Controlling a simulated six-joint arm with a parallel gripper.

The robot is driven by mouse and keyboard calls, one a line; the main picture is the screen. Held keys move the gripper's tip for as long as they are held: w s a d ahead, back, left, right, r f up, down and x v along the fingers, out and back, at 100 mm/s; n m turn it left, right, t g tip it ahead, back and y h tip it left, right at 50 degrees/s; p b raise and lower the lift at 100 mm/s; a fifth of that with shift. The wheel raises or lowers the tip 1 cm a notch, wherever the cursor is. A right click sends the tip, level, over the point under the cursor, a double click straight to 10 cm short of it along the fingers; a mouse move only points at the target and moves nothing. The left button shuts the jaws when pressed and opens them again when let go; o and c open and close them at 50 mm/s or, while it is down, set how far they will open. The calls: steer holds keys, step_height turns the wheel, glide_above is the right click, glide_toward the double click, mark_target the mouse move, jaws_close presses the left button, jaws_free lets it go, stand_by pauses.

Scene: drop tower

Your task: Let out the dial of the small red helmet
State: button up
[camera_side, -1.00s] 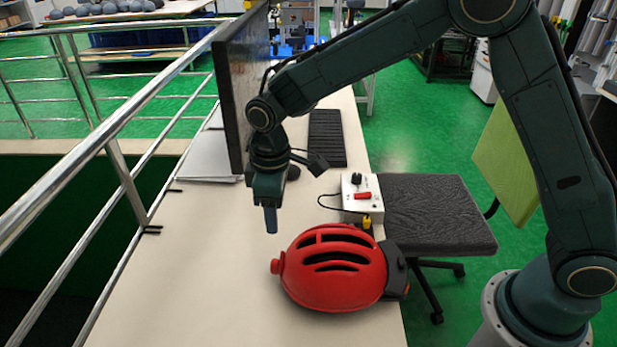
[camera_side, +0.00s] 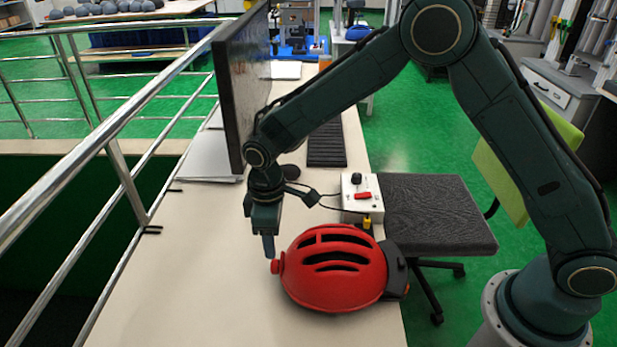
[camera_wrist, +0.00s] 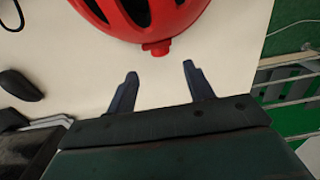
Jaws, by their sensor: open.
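The red helmet (camera_side: 335,268) lies on the pale table, vents facing the camera. Its red dial (camera_side: 277,264) sticks out from the left end of the shell. In the wrist view the helmet (camera_wrist: 185,14) is at the top edge, and the dial (camera_wrist: 158,48) is at its lower rim. My gripper (camera_side: 269,247) points down just behind the dial in the side view. In the wrist view my gripper (camera_wrist: 158,80) has its two fingers apart, with the dial ahead of the gap and nothing between the tips. I see no contact with the dial.
A white control box (camera_side: 362,196) with a red switch stands behind the helmet. A monitor (camera_side: 240,85) and a black keyboard (camera_side: 326,138) are farther back. A metal railing (camera_side: 125,180) runs along the table's left side. The front left of the table (camera_side: 190,290) is clear.

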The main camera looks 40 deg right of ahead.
mark_target(274, 262)
step_height(274, 262, down, 9)
steer(key=shift+r, duration=0.2)
stand_by(0.4)
steer(key=c, duration=1)
